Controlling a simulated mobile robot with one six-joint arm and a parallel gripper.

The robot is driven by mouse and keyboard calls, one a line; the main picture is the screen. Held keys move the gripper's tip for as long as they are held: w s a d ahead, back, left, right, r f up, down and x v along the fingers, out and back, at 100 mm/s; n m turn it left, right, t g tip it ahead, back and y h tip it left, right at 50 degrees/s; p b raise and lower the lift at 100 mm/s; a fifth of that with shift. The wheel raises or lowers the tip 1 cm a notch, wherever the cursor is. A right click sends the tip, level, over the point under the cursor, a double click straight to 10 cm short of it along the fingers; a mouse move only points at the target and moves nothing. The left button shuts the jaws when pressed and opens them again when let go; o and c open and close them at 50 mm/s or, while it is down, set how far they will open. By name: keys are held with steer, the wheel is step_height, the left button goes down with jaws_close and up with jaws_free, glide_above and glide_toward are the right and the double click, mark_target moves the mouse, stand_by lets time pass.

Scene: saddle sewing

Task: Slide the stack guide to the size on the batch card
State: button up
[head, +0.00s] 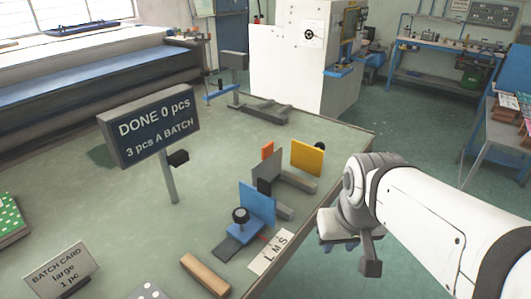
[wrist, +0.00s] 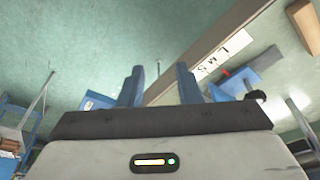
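The stack guide (head: 257,204) is an upright blue plate on a blue base with a black knob (head: 240,214), near the table's right edge. It also shows in the wrist view (wrist: 258,66), at the right. A white scale strip (head: 270,252) marked L, M, S lies beside it. A small red pointer (wrist: 225,73) sits near the M and S end; its exact mark is hard to tell. The batch card (head: 62,272) reads "large, 1 pc". My gripper (wrist: 160,85) is open and empty, to the right of the guide, apart from it and past the table edge.
A sign (head: 150,124) reading "DONE 0 pcs, 3 pcs A BATCH" stands on the table. Grey, orange and yellow (head: 306,158) upright plates stand behind the guide. A wooden block (head: 205,274) lies in front of it. The table's middle is mostly clear.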

steer(key=w+a+r+n+g+p, duration=0.1)
steer(key=w+a+r+n+p, duration=0.25)
steer(key=w+a+r, duration=0.4)
steer(key=n+g+p, duration=0.2)
steer(key=n, duration=0.4)
glide_above(264, 180)
steer(key=shift+s+d+r, duration=0.2)
steer(key=shift+s+r, duration=0.05)
steer(key=shift+r, duration=0.05)
steer(key=shift+w+a+f, duration=0.15)
steer(key=shift+a, duration=0.05)
step_height(264, 180, down, 8)
steer(key=shift+r+p, duration=0.2)
steer(key=shift+p, duration=0.3)
steer(key=shift+c, duration=0.3)
jaws_close()
